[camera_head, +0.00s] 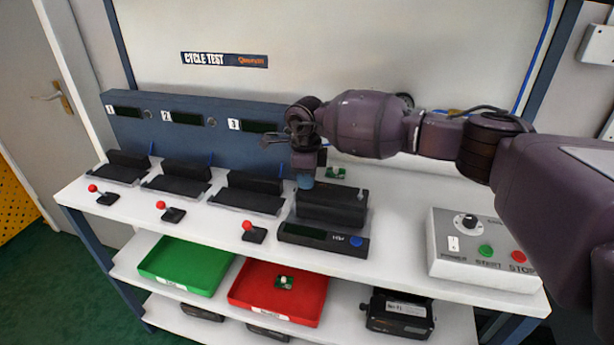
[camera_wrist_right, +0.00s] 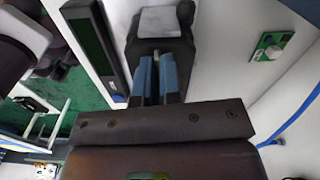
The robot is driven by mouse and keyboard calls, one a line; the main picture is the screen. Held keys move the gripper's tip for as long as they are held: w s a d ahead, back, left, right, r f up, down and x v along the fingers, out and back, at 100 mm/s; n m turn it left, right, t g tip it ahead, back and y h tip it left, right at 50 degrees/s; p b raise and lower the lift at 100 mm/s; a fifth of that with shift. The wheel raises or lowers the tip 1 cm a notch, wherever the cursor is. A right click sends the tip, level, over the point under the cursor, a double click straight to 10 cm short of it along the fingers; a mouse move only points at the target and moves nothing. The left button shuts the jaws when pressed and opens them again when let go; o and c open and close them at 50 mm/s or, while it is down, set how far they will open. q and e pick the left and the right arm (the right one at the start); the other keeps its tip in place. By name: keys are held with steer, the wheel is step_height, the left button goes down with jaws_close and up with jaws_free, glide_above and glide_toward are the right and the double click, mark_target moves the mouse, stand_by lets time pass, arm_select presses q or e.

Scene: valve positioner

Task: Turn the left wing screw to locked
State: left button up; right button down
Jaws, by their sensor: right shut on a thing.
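The black valve positioner (camera_head: 331,206) stands on the bench in the middle, on a base with a display and a blue button. It also shows in the wrist view (camera_wrist_right: 160,45), with a grey patch on top. My right gripper (camera_head: 305,181) points down at the positioner's left end. Its blue fingers (camera_wrist_right: 156,68) are shut on a small part at the positioner's edge, which I take to be the left wing screw; the fingers hide most of it. A small screw (camera_head: 361,194) shows at the positioner's right end, its angle too small to read. My left gripper is not in view.
Several black fixtures with red-knobbed levers (camera_head: 248,226) stand to the left. A control box (camera_head: 452,270) with knob and buttons is at right. A small green board (camera_head: 336,172) lies behind the positioner. Green (camera_head: 155,262) and red (camera_head: 245,297) trays sit on the lower shelf.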

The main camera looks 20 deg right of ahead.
steer(key=shift+m+p, duration=0.3)
steer(key=shift+m, duration=0.5)
steer(key=c, duration=1.3)
jaws_free()
step_height(320, 180, up, 11)
steer(key=shift+f+p, duration=0.1)
steer(key=shift+p, duration=0.2)
